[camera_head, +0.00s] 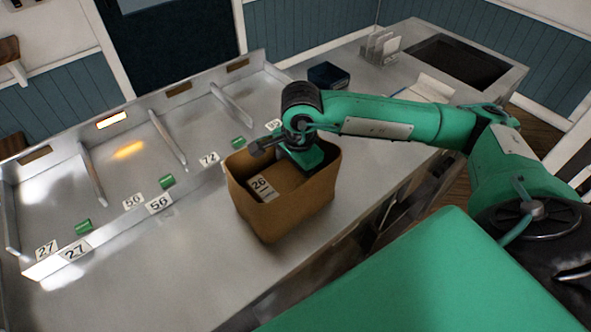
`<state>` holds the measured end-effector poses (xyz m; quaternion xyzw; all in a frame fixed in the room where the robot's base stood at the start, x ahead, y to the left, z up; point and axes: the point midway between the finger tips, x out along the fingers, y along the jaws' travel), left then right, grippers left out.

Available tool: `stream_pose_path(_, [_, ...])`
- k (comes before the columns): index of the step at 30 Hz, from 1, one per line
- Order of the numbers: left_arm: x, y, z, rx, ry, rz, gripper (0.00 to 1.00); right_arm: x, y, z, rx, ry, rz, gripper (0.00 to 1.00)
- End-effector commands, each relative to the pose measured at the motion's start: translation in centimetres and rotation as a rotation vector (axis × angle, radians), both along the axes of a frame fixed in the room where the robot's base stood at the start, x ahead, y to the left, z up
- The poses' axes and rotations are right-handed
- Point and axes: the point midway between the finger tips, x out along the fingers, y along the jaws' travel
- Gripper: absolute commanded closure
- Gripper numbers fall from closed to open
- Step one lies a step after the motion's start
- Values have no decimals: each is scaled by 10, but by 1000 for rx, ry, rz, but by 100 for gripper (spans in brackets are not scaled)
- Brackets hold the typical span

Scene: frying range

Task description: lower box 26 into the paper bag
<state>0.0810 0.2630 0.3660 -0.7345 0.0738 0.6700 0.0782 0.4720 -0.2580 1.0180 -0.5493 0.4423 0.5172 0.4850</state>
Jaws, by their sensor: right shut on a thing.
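The brown paper bag (285,218) stands open and upright on the metal counter. Box 26 (262,187), brown with a white label reading 26, is inside the bag's mouth, below the rim; whether it touches the bottom cannot be seen. My right gripper (301,160) reaches down into the bag from the right and is shut on box 26. Its fingertips are largely hidden by the gripper body and the bag. My left gripper does not show.
The metal counter (190,265) has a slotted shelf with dividers (168,136) and number cards 27 (74,250), 56 (159,203) and 72 (209,159). A dark blue box (328,75), a card rack (380,48) and a sunken basin (458,62) lie behind my right arm. The counter's front left is clear.

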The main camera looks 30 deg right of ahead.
Motion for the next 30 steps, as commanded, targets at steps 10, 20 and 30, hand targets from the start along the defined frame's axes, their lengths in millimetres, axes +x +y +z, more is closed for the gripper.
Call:
stream_pose_path(10, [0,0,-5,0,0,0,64,0,0,-4,0,-1,0,48])
stream_pose_path(20, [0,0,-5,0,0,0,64,0,0,-4,0,-1,0,0])
stream_pose_path(30, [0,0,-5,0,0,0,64,0,0,-4,0,0,0,0])
